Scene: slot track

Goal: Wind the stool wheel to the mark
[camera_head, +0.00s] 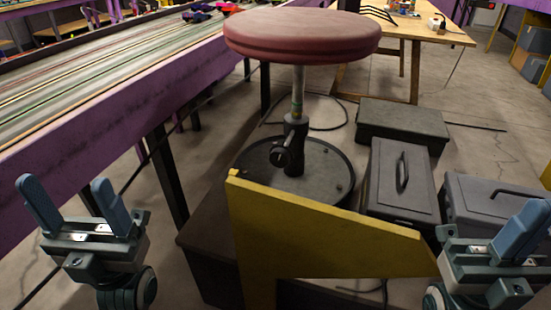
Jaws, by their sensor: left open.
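The stool has a round dark red seat (301,35) on a metal post (298,88). A small coloured band shows on the post (297,107), but I cannot tell whether it is the mark. A dark hand wheel or knob (281,156) sticks out from the collar at the foot of the post. The stool stands on a round black base (322,167). My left gripper (68,187) is open and empty at the lower left, well apart from the wheel. My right gripper (525,228) is at the lower right edge, away from the stool; its fingers overlap in this view.
A yellow angled panel (310,235) stands in front of the stool base, between my grippers. A slot track with purple sides (120,100) fills the left. Dark cases (400,180) lie right of the stool. A wooden table (420,32) stands behind.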

